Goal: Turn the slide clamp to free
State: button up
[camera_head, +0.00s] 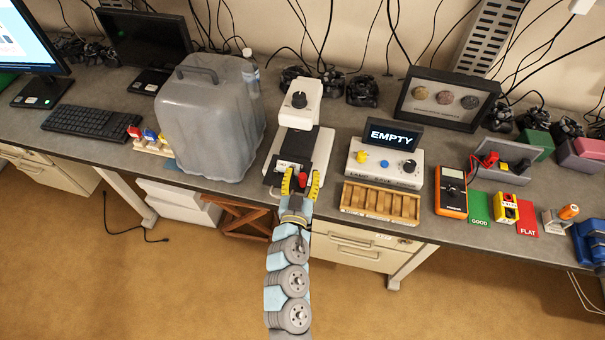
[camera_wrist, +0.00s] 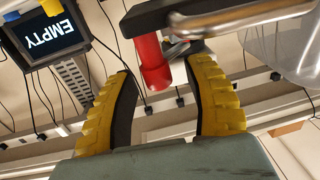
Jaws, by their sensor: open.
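In the wrist view the red grip (camera_wrist: 152,62) hangs from a dark part beside a metal piece. My gripper (camera_head: 301,177) is open, with one yellow finger on each side of the red grip. I see no clear contact. A small label (camera_head: 290,167) sits by the grip, too small to read. The clamp's setting cannot be told.
A large grey cover (camera_head: 205,115) stands close on the left. On the right are a white box (camera_head: 385,165) with an "EMPTY" display (camera_head: 393,135) and a wooden slotted tray (camera_head: 380,203). An orange meter (camera_head: 451,192) stands farther right.

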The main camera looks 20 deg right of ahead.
grip_shut()
